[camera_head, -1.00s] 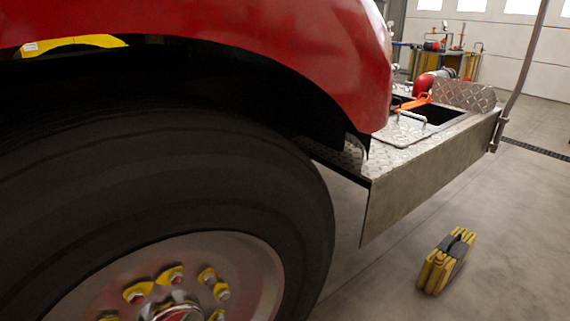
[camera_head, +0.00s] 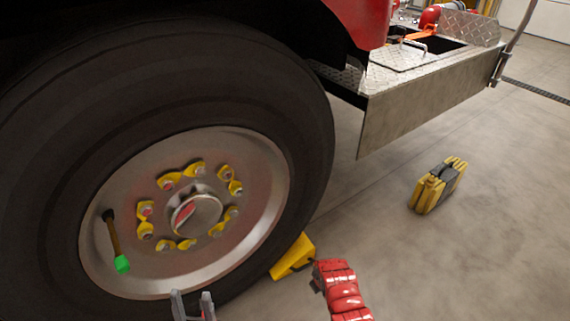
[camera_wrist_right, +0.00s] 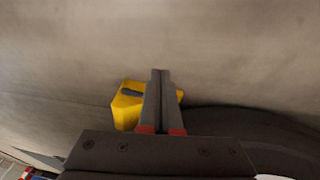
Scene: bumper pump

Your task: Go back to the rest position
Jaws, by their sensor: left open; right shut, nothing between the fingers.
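My left gripper (camera_head: 192,300) shows at the bottom edge of the head view. Its two grey fingers are apart and empty, in front of the lower part of the big wheel. My right gripper (camera_wrist_right: 160,73) shows in the right wrist view. Its two dark fingers lie together with nothing between them. Behind them a yellow wheel chock (camera_wrist_right: 127,108) is partly covered by the fingers; I cannot tell the gap between them. The same chock shows in the head view (camera_head: 292,258), on the floor by the tyre.
The black tyre (camera_head: 300,100) of a red truck (camera_head: 362,20) fills the left. A metal step (camera_head: 415,105) juts out at the upper right. A yellow and grey block (camera_head: 436,186) stands on the floor.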

